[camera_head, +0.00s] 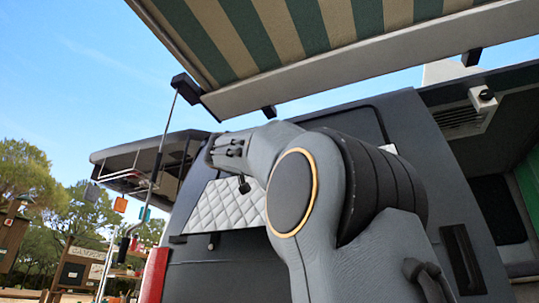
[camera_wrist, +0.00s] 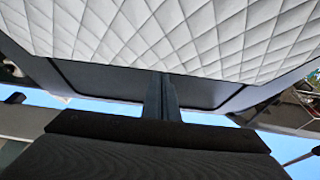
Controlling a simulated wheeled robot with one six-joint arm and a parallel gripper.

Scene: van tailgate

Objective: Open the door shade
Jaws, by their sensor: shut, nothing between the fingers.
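The door shade is a white quilted panel (camera_head: 213,206) on the dark van door, seen left of my arm in the head view. My arm hides its right part. In the wrist view the quilted shade (camera_wrist: 160,35) fills the upper part, with its straight edge above a dark door panel (camera_wrist: 100,80). My gripper (camera_wrist: 163,80) is shut and empty, its dark fingers pointing at the shade's edge. I cannot tell whether the fingertips touch it. In the head view a small dark tab (camera_head: 244,185) shows against the shade beside my arm; I cannot tell what it belongs to.
A striped awning (camera_head: 270,35) with a pale front bar spreads overhead. A raised dark hatch (camera_head: 150,150) with hanging tags stands at the left. A thin pole (camera_head: 163,135) runs down from the awning. An open van bay (camera_head: 500,190) lies at the right.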

